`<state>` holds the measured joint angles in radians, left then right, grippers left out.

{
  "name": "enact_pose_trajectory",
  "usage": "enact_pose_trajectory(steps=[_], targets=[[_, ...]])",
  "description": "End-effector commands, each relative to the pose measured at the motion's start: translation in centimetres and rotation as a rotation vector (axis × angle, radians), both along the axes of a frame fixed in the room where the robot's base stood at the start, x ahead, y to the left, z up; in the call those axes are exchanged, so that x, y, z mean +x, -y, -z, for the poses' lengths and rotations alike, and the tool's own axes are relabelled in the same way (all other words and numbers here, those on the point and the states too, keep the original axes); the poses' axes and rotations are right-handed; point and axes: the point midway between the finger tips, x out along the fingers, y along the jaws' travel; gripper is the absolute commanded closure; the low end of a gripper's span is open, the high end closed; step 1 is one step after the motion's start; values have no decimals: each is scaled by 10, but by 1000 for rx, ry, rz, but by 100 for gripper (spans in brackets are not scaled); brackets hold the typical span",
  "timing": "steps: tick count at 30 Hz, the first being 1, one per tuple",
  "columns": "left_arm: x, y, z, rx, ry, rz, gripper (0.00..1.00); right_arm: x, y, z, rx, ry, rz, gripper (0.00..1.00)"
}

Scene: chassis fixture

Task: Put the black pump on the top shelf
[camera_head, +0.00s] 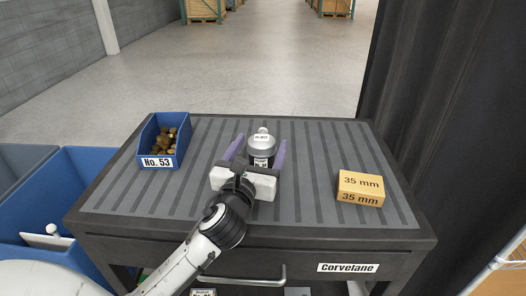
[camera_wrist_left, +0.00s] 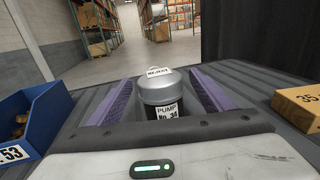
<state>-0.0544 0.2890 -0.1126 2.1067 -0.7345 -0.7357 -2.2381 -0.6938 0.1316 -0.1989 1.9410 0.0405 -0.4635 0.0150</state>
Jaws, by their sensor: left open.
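The pump (camera_head: 262,146) stands upright on the ribbed top of the grey cart (camera_head: 310,200). It has a silver domed top and a black lower body with a white label. In the left wrist view the pump (camera_wrist_left: 161,90) shows a label reading "PUMP No. 34" and a smaller tag on top. My left gripper (camera_head: 257,152) is open, with its purple fingers on either side of the pump. A gap shows between the pump and each finger in the left wrist view (camera_wrist_left: 163,100). The pump's base is partly hidden by the gripper. No top shelf can be made out. My right gripper is not in view.
A blue bin (camera_head: 164,141) labelled "No. 53" with brass-coloured pieces stands left of the pump. A yellow-brown box (camera_head: 361,188) marked "35 mm" lies to the right. Larger blue bins (camera_head: 85,180) stand left of the cart. A dark curtain (camera_head: 440,90) hangs at right.

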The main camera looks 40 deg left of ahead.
Motion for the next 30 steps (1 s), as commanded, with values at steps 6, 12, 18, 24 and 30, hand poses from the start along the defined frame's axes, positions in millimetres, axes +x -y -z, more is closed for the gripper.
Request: enact_pose_trajectory(steps=[6,12,18,24,30], targets=[[26,-10,2,-3,2,-3,26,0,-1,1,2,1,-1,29],[47,-18,3,-2,1,-1,26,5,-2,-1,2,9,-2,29],[50,-19,3,-1,0,0,26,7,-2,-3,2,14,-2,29],[49,-19,3,-1,-1,0,50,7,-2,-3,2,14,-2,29],[49,-18,3,-1,-1,0,83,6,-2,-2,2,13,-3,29]])
